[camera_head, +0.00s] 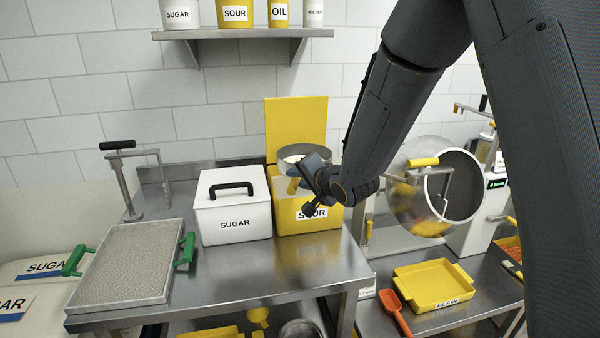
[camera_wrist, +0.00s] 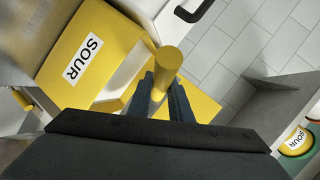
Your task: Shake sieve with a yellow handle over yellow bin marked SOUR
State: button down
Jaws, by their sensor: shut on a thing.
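The sieve (camera_head: 290,155) is a round metal ring over the yellow bin marked SOUR (camera_head: 298,221). My gripper (camera_head: 297,186) is shut on the sieve's yellow handle, which also shows in the wrist view (camera_wrist: 170,62) between my fingers (camera_wrist: 162,88). The bin's lid (camera_head: 296,125) stands upright behind it against the wall. The bin's SOUR label also shows in the wrist view (camera_wrist: 84,61). My wrist hides part of the bin, and the bin's inside is not clearly visible.
A closed white SUGAR bin (camera_head: 232,212) with a black handle stands directly left of the yellow bin. A tray of sugar (camera_head: 128,262) with green handles lies at the left of the steel table. A drum (camera_head: 440,190) and a yellow PLAIN tray (camera_head: 437,285) are to the right.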

jog(key=shift+w+d, duration=0.1)
jog(key=shift+w+d, duration=0.15)
jog(key=shift+d, duration=0.2)
jog(key=shift+w+d, duration=0.1)
jog(key=shift+d, duration=0.1)
jog(key=shift+s+a+p, duration=0.2)
jog(key=shift+s+a, duration=0.15)
jog(key=shift+a, duration=0.35)
jog(key=shift+s+a+p, duration=0.15)
jog(key=shift+s+a, duration=0.2)
jog(key=shift+a, duration=0.35)
jog(key=shift+d, duration=0.1)
jog(key=d, duration=0.1)
jog(key=w+d, duration=0.1)
jog(key=shift+w+d+p, duration=0.2)
jog(key=shift+d+p, duration=0.1)
jog(key=shift+p, duration=0.1)
